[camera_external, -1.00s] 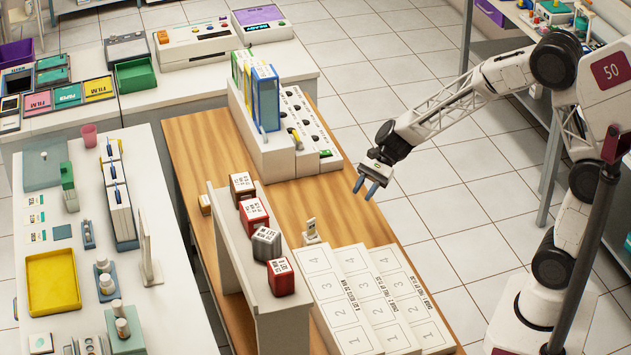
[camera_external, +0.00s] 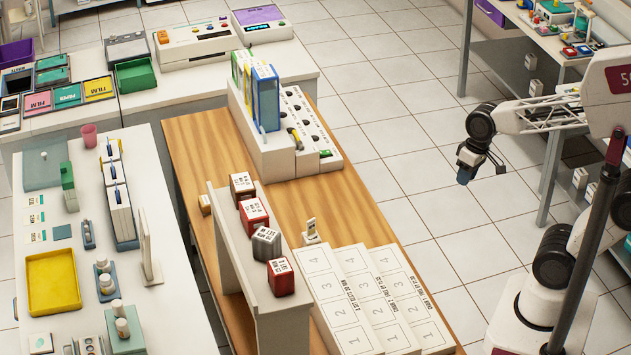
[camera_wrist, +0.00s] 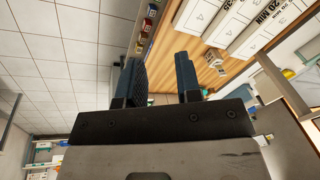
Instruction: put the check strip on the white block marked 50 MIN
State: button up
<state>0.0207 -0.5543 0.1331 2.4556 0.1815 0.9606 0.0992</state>
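A small pale upright piece (camera_external: 311,226), likely the check strip, stands in a small base on the wooden table near the numbered white panels. It seems to show in the wrist view (camera_wrist: 213,58) too. A block with a white top (camera_external: 242,184) sits on the raised ledge at the far end of a row of blocks; its lettering is too small to read surely as 50 MIN. My gripper (camera_external: 480,168) is over the floor, right of the table and away from both. The wrist view shows its two blue fingers (camera_wrist: 157,62) apart, with nothing between them.
A red block (camera_external: 253,213), a grey block (camera_external: 266,244) and another red block (camera_external: 281,276) share the narrow white ledge (camera_external: 228,240). Numbered white panels (camera_external: 378,300) cover the table's near end. A rack with blue and green folders (camera_external: 265,98) stands at the far end. Bare wood lies between.

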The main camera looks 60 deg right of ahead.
jog(key=shift+s+d+r+n+t+h, duration=0.15)
jog(key=shift+s+d+n+h, duration=0.2)
jog(key=shift+s, duration=0.35)
jog(key=shift+s+d+r+n+t+h, duration=0.1)
jog(key=shift+s+d+n+h, duration=0.25)
jog(key=shift+s, duration=0.3)
jog(key=shift+s+d+r+n+t+h, duration=0.2)
jog(key=shift+s+d+n, duration=0.25)
jog(key=shift+s, duration=0.25)
